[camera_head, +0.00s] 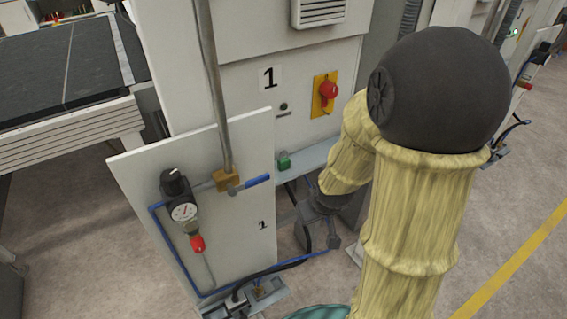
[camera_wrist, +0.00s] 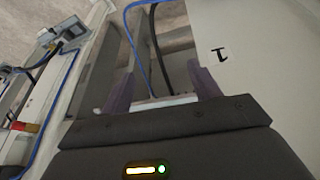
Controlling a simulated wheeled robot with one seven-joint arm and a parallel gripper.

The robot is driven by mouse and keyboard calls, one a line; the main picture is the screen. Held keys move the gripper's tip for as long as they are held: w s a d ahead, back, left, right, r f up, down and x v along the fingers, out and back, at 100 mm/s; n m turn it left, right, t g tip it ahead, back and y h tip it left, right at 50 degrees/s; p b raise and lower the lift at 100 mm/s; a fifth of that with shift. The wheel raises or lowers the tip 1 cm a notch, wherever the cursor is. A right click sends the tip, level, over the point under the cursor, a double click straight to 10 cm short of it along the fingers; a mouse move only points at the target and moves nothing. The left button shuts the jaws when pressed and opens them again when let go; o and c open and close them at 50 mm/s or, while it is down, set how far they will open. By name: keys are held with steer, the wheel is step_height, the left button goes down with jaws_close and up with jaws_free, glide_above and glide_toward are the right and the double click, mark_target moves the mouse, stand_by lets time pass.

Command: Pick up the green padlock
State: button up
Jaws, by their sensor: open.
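The green padlock (camera_head: 284,161) is small and sits on a pale ledge, beside the right edge of the white panel, in the head view. I cannot make it out in the wrist view. My gripper (camera_head: 319,234) is below and to the right of the padlock in the head view, apart from it. In the wrist view my gripper (camera_wrist: 161,68) has its two purple-grey fingers spread with nothing held between them. My arm and its dark joint cover part of the machine on the right.
The white panel (camera_head: 135,190) carries a pressure gauge (camera_head: 184,212), a blue-handled valve (camera_head: 257,181) and blue tubing. A red switch on a yellow plate (camera_head: 326,93) is on the machine above. A black-topped conveyor (camera_head: 60,70) stands at left. Bare floor shows at right.

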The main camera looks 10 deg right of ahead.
steer(key=w+f+n+t+y, duration=0.3)
steer(key=w+f+t+y, duration=0.25)
steer(key=w+f, duration=0.2)
steer(key=d+r+t, duration=0.1)
steer(key=t, duration=0.1)
steer(key=d+r+m+t+p, duration=0.1)
steer(key=r+t, duration=0.2)
steer(key=t, duration=0.1)
steer(key=shift+w+d+r+t, duration=0.15)
steer(key=shift+d+r+t, duration=0.05)
steer(key=shift+d+t, duration=0.2)
steer(key=shift+w+f, duration=0.1)
